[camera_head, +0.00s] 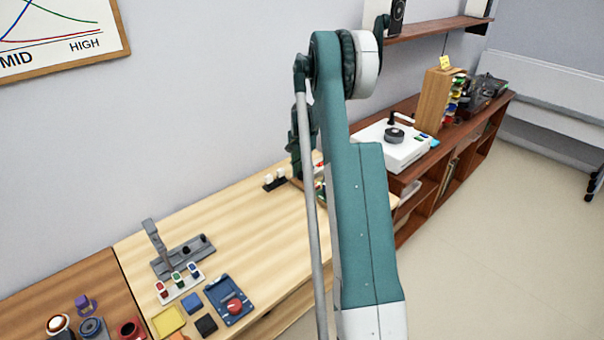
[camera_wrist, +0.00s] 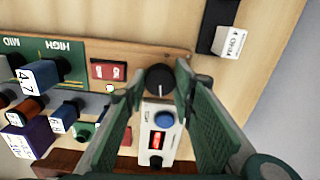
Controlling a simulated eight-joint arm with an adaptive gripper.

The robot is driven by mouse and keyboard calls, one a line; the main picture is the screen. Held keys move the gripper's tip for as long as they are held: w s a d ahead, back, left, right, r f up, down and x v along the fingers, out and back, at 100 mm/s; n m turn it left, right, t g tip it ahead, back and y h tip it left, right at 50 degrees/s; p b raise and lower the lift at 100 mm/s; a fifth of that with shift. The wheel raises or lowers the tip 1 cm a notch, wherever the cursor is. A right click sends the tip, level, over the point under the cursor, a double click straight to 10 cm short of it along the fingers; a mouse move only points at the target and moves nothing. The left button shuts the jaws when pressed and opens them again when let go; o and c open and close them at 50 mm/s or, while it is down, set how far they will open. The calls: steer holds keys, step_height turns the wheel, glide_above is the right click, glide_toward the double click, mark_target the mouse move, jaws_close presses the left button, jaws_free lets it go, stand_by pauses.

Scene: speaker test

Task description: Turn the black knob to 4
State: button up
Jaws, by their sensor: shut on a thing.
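The black knob (camera_wrist: 159,79) shows in the wrist view as a round dark cap with a thin white pointer line, at the top end of a white panel (camera_wrist: 149,108). My gripper (camera_wrist: 157,90) has one green finger on each side of the knob and is shut on it. The number marks around the knob are too small or hidden to read. In the head view my arm hides the knob and most of the gripper.
Beside the knob are a blue button (camera_wrist: 164,119), a red switch (camera_wrist: 157,141) and a red two-switch block (camera_wrist: 109,71). A green panel (camera_wrist: 85,72) with labelled blocks lies left. A black holder with a white cube (camera_wrist: 230,42) stands upper right. Bare wood separates them.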

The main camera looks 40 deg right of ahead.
mark_target(302, 174)
stand_by(0.5)
steer(key=o, duration=0.6)
steer(key=shift+r, duration=0.2)
step_height(302, 174, up, 12)
steer(key=shift+f, duration=0.15)
stand_by(0.5)
